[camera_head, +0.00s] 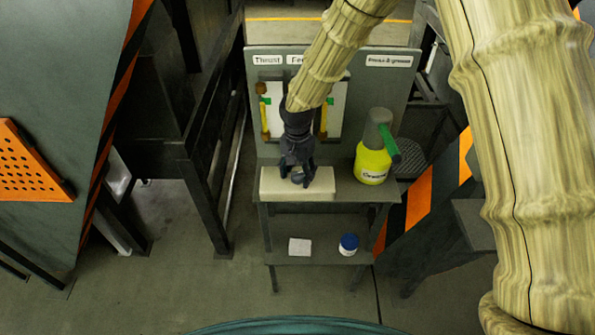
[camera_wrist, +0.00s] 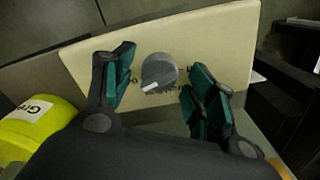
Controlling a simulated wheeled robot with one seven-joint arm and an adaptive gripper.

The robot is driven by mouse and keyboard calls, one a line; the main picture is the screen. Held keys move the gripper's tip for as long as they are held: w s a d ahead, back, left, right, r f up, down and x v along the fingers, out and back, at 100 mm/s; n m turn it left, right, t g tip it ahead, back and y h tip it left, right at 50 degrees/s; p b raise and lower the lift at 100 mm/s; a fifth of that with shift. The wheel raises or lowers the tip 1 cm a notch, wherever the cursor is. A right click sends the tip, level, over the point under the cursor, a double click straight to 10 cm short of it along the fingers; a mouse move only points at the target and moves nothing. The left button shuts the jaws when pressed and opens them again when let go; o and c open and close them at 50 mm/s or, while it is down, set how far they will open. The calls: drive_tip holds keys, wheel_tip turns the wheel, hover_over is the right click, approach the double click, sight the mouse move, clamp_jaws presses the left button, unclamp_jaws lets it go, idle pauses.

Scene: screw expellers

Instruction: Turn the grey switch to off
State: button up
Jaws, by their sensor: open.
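The grey switch (camera_wrist: 159,72) is a round knob with a white pointer mark, set on a beige panel (camera_wrist: 215,40). Its pointer aims to the lower left in the wrist view. Dark lettering around it is partly hidden by my fingers. My gripper (camera_wrist: 160,88) is open, with one green-padded finger on each side of the knob in the picture; I cannot tell whether the fingertips touch the panel. In the head view my gripper (camera_head: 298,178) is over the beige box (camera_head: 265,184) on the small table and hides the knob.
A yellow grease bottle (camera_head: 372,162) with a grey top and green handle stands right of the box; it also shows in the wrist view (camera_wrist: 38,125). A labelled backboard (camera_head: 390,85) rises behind. The lower shelf holds a white block (camera_head: 299,246) and a blue-lidded jar (camera_head: 348,244).

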drive_tip(key=shift+s+r, duration=0.1)
drive_tip(key=shift+r, duration=0.05)
drive_tip(key=shift+s+r, duration=0.15)
drive_tip(key=c, duration=1.1)
